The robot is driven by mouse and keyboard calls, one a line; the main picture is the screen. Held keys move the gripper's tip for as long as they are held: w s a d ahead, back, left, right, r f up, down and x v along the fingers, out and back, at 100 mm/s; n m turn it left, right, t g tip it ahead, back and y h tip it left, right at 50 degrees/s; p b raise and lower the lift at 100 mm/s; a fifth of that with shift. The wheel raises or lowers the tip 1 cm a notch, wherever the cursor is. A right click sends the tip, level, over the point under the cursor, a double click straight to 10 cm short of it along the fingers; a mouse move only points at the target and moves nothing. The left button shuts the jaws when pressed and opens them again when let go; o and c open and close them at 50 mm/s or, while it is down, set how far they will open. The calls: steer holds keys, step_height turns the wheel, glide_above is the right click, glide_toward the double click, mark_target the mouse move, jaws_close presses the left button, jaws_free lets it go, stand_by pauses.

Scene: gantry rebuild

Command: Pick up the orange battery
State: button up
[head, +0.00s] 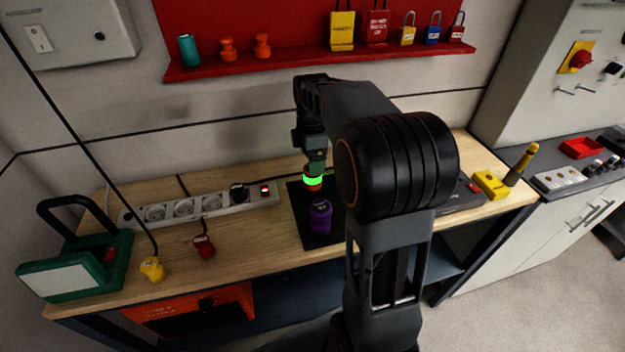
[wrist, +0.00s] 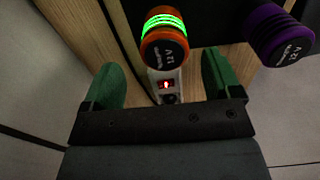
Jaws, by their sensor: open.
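The orange battery (wrist: 164,48) has a lit green band and a dark end marked 12 V. In the wrist view it is ahead of and roughly between the two green fingers of my gripper (wrist: 165,88), which is open and empty. In the head view the orange battery (head: 313,183) is at the dark mat, just below my gripper (head: 315,160); my arm covers part of that area. I cannot tell whether the fingers touch it. A purple battery (head: 320,216) stands upright on the mat, nearer the camera; it also shows at the upper right in the wrist view (wrist: 279,36).
The black mat (head: 316,239) lies on a wooden bench. A white power strip (head: 222,203) with a lit red switch is to its left. A green work lamp (head: 75,262), a yellow plug (head: 152,268) and a red plug (head: 204,246) are farther left. A red shelf (head: 320,62) is behind.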

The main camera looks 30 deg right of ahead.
mark_target(313, 180)
steer(key=shift+s+f, duration=0.15)
steer(key=shift+f, duration=1.15)
steer(key=shift+s+f, duration=0.1)
steer(key=shift+f, duration=1.2)
steer(key=c, duration=1.2)
